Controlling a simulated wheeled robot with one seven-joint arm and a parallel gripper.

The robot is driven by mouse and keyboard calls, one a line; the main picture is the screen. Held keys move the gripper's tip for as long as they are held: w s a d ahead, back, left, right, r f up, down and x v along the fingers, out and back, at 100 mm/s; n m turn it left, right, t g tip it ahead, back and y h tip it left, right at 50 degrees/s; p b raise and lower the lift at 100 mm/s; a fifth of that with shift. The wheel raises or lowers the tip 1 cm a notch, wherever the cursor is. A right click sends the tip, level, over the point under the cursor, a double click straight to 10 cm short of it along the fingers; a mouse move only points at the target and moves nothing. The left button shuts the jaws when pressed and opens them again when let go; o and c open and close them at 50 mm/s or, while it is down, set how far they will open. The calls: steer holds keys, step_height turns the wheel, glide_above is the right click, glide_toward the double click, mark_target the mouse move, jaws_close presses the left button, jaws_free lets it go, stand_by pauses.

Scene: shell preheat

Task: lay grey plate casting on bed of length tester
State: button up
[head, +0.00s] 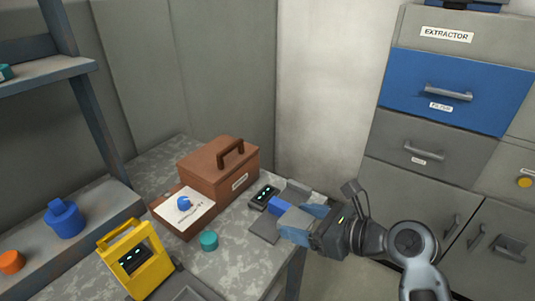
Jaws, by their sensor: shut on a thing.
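My gripper (290,218) reaches in from the right over the right end of the table. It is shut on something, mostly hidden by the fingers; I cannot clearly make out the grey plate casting. A flat dark grey piece (263,238) shows just below and left of the fingertips. I cannot tell whether it is the casting or part of a machine. A small black unit with green lights (265,197), probably the length tester, stands just beyond the fingertips. A blue block (281,207) and a grey piece (297,190) are beside it.
A brown case (218,170) with a handle stands behind, with a white sheet and blue piece (184,203) before it. A yellow device (132,262) and teal cylinder (209,240) stand on the mottled table (232,222). Shelves are left; drawers, one blue (455,75), are right.

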steer(key=s+d+f+m+t+h, duration=0.2)
steer(key=d+f+m+h, duration=0.3)
steer(key=f, duration=0.4)
steer(key=s+d+f+m+t+h, duration=0.2)
steer(key=s+d+f+m+h, duration=0.2)
steer(key=f, duration=0.4)
steer(key=s+d+h, duration=0.1)
steer(key=d, duration=0.1)
steer(key=shift+d+f+m+t, duration=0.4)
